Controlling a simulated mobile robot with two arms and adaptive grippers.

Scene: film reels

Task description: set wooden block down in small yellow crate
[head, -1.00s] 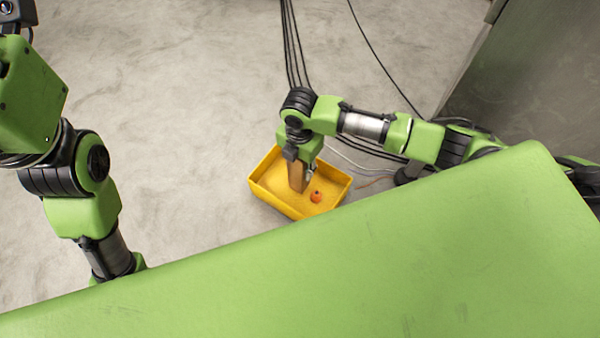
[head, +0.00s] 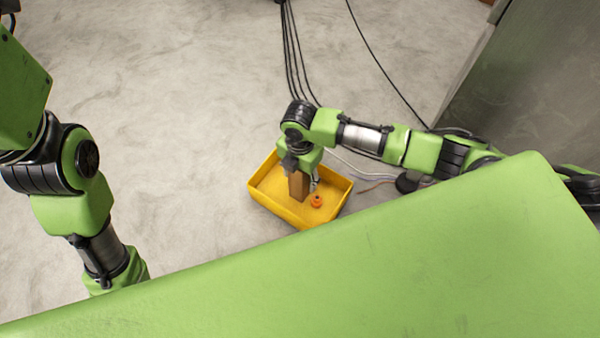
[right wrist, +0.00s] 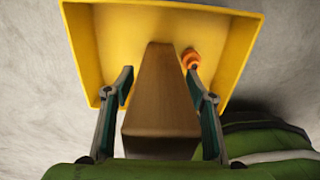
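The wooden block (head: 299,187) is brown and oblong, and it stands roughly upright inside the yellow crate (head: 263,204). In the right wrist view, the block (right wrist: 161,95) lies between the fingers, its far end against the crate floor (right wrist: 110,35) as far as I can tell. My right gripper (head: 302,173) reaches down into the crate from above. Its fingers, seen in the right wrist view (right wrist: 160,88), straddle the block with a narrow gap on each side, so it looks open. My left arm is at the left of the head view; its gripper is out of sight.
A small orange object (head: 317,201) lies in the crate close to the right finger. Black cables (head: 297,60) run over the concrete floor behind the crate. A grey cabinet-like body (head: 530,75) stands at the upper right. The floor left of the crate is clear.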

